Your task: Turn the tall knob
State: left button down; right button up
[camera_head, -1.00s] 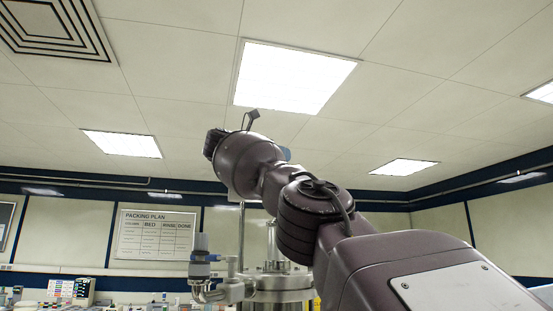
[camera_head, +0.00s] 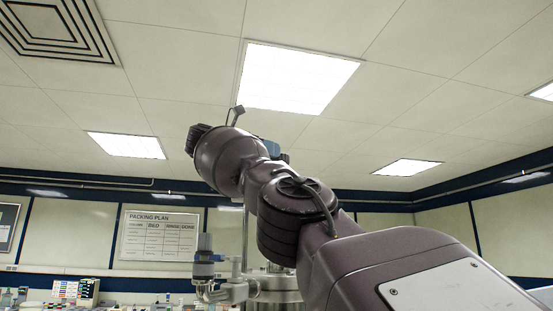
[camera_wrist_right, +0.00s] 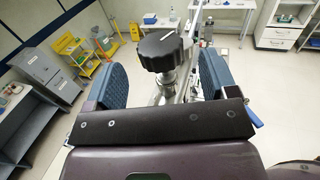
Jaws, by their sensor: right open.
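A black lobed knob (camera_wrist_right: 161,48) on a metal stem shows in the right wrist view, seen from above. My right gripper (camera_wrist_right: 161,70) is open, with one blue-padded finger on each side of the knob and stem. Visible gaps separate both fingers from the knob, and I see no contact. How deep the knob sits between the fingers is hard to tell. In the head view my right arm rises across the middle, and I cannot make out the knob there. My left gripper is in neither view.
In the head view a steel vessel (camera_head: 279,286) stands partly behind my arm, with a grey and blue valve fitting (camera_head: 205,262) at its left. The wrist view shows grey cabinets (camera_wrist_right: 46,75), a yellow cart (camera_wrist_right: 75,50) and open pale floor.

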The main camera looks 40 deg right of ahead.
jog(key=shift+w+a, duration=0.25)
jog(key=shift+a, duration=1.2)
jog(key=shift+w+a, duration=0.2)
jog(key=shift+a, duration=1.2)
jog(key=shift+w+f, duration=0.1)
